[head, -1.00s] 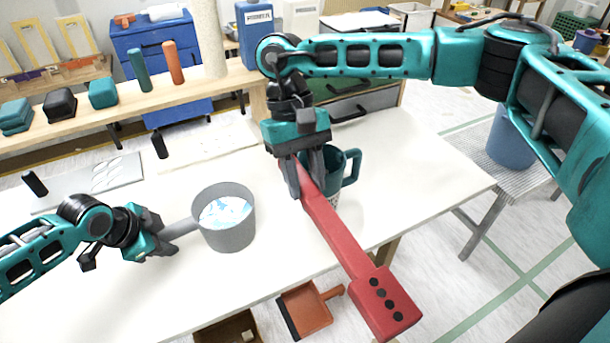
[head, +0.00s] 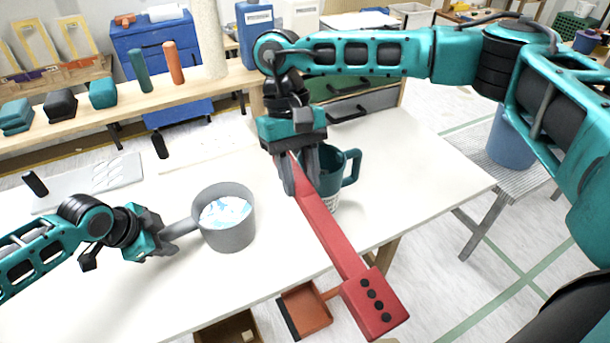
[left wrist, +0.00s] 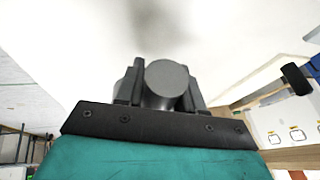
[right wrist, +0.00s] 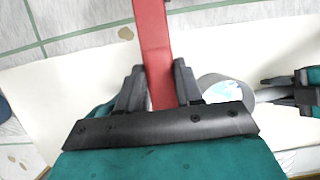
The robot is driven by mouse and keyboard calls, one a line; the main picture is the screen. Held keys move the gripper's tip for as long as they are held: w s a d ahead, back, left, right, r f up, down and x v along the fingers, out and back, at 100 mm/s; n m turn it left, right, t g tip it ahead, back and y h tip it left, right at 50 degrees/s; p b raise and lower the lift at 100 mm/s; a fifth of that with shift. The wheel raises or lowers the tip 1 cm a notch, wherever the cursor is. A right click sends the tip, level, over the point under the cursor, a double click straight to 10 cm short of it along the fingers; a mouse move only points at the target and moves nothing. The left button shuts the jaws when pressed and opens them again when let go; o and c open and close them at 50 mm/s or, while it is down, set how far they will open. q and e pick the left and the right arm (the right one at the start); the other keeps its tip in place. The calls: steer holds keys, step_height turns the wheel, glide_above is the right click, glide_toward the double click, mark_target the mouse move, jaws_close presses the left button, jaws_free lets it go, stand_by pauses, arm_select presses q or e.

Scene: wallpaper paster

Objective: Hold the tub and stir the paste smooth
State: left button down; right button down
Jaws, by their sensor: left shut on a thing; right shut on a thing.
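The grey tub (head: 228,232) stands upright on the white table, with white and blue paste (head: 224,212) inside. My left gripper (head: 166,234) is shut on the tub's side handle (head: 181,229); the handle's round end (left wrist: 166,82) shows in the left wrist view. My right gripper (head: 303,178) is shut on a long red paddle (head: 328,226), which also shows in the right wrist view (right wrist: 153,40). The paddle slants, its broad end with black dots (head: 376,302) toward the lower right, past the table's front edge. It is to the right of the tub, apart from it.
A teal mug (head: 345,168) stands just behind and right of the paddle. A shelf (head: 70,128) with blocks runs behind. The table's right part is clear. An orange dustpan (head: 306,312) is below the front edge.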

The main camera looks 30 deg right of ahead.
steer(key=w+a+r+n+t+y, duration=0.2)
steer(key=w+a+r+t+y, duration=0.15)
steer(key=w+r+t, duration=0.4)
steer(key=w+a+r+n+t+y, duration=0.25)
steer(key=w+r+t+y, duration=0.2)
steer(key=w+r, duration=0.55)
step_height(320, 180, down, 12)
steer(key=shift+s+a+f, duration=0.2)
steer(key=shift+s+f, duration=0.05)
steer(key=shift+s, duration=0.1)
stand_by(0.5)
